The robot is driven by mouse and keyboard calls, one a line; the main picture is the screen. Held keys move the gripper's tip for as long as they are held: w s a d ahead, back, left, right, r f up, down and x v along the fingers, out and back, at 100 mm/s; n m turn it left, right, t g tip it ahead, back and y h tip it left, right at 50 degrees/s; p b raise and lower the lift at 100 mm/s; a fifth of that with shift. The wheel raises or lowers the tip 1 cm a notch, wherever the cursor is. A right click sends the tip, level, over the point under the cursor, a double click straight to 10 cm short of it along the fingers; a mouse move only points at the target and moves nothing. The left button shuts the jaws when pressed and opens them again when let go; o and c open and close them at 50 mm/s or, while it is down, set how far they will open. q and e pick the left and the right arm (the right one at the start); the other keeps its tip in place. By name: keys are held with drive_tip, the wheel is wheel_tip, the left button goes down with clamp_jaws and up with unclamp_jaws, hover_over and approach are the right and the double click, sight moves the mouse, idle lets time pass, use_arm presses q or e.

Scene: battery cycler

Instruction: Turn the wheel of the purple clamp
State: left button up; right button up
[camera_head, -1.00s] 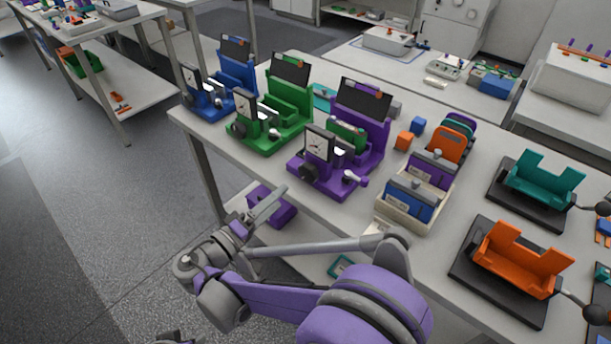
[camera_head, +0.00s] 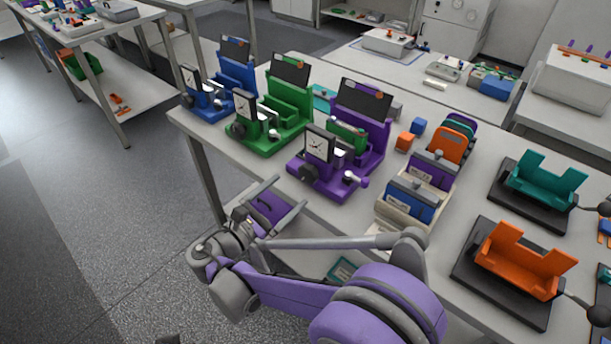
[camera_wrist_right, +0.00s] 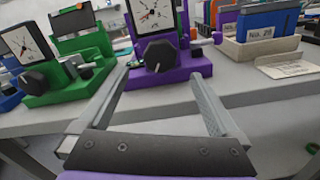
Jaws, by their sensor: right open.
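The purple clamp (camera_head: 330,185) stands at the front edge of the long table, with a square dial gauge (camera_head: 318,147) and a tall back. Its dark wheel (camera_head: 308,172) faces the front, and in the right wrist view the wheel (camera_wrist_right: 160,55) is seen almost straight on. My right gripper (camera_head: 289,192) is open and empty, in front of the table edge, below and short of the wheel. In the right wrist view its fingers (camera_wrist_right: 161,76) point at the clamp, one on each side of the wheel's line, apart from it. My left gripper is not in view.
A green clamp (camera_head: 262,140) and a blue clamp (camera_head: 208,105) stand left of the purple one. Right are a beige rack (camera_head: 402,214) and teal (camera_head: 541,183) and orange (camera_head: 520,262) holders.

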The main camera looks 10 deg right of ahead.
sight(305, 177)
drive_tip(key=x, duration=0.8)
drive_tip(key=shift+c, duration=0.2)
drive_tip(key=shift+s, duration=0.1)
drive_tip(key=c, duration=1.3)
drive_tip(key=shift+a+m, duration=0.1)
drive_tip(key=shift+m, duration=1.6)
drive_tip(key=o, duration=1.3)
drive_tip(key=shift+o, duration=0.2)
